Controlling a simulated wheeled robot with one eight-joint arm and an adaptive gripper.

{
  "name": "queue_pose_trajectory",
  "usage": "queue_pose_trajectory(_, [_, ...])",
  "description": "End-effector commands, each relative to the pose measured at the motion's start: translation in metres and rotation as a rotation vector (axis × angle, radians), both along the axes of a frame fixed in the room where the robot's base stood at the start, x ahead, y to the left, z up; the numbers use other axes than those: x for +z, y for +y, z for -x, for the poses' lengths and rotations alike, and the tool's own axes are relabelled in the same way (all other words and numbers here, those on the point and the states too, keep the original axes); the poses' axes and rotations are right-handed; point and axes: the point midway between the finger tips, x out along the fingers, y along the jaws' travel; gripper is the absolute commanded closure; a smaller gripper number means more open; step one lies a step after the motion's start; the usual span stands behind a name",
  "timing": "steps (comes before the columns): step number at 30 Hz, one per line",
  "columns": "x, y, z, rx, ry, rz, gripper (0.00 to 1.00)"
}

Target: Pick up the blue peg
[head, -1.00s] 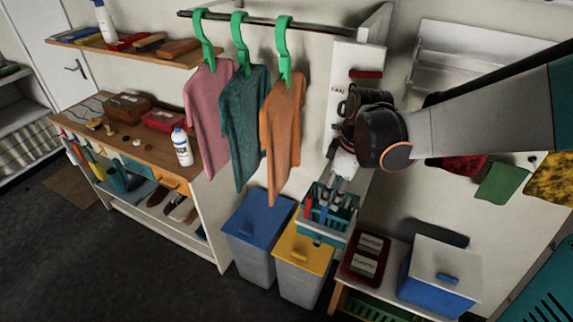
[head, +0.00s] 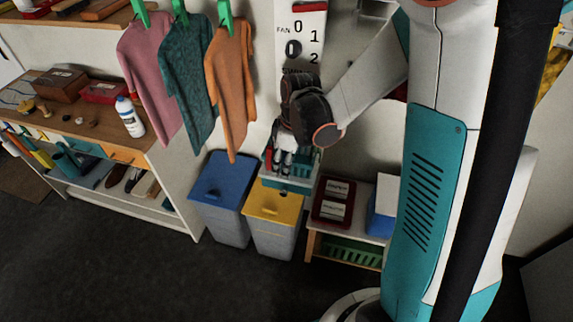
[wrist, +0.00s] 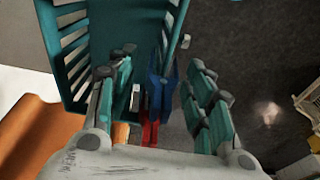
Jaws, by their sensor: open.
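The blue peg (wrist: 162,82) stands out in the wrist view, beside the slotted wall of a teal basket (wrist: 75,45). My gripper (wrist: 163,62) is open, with one finger on each side of the blue peg and visible gaps between. A red peg (wrist: 150,128) is close to the blue one, nearer the palm. In the head view my gripper (head: 283,162) points down at the teal basket (head: 300,184). The red peg (head: 268,158) shows there at the left of the fingers. I cannot make out the blue peg in that view.
Blue (head: 222,185) and yellow-lidded (head: 273,205) bins stand below. The floor in front is clear.

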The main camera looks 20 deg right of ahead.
Motion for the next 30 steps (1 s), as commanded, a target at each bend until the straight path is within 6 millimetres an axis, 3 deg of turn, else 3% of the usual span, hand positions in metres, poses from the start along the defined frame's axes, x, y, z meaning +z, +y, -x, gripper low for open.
queue_pose_trajectory(6, [-0.001,0.000,0.000,0.000,0.000,0.000,0.53])
queue_pose_trajectory(12, [-0.001,0.000,0.000,0.000,0.000,0.000,0.90])
queue_pose_trajectory(23, [0.001,0.000,0.000,0.000,0.000,0.000,0.90])
queue_pose_trajectory(30, [0.018,0.000,0.000,0.000,0.000,0.000,0.90])
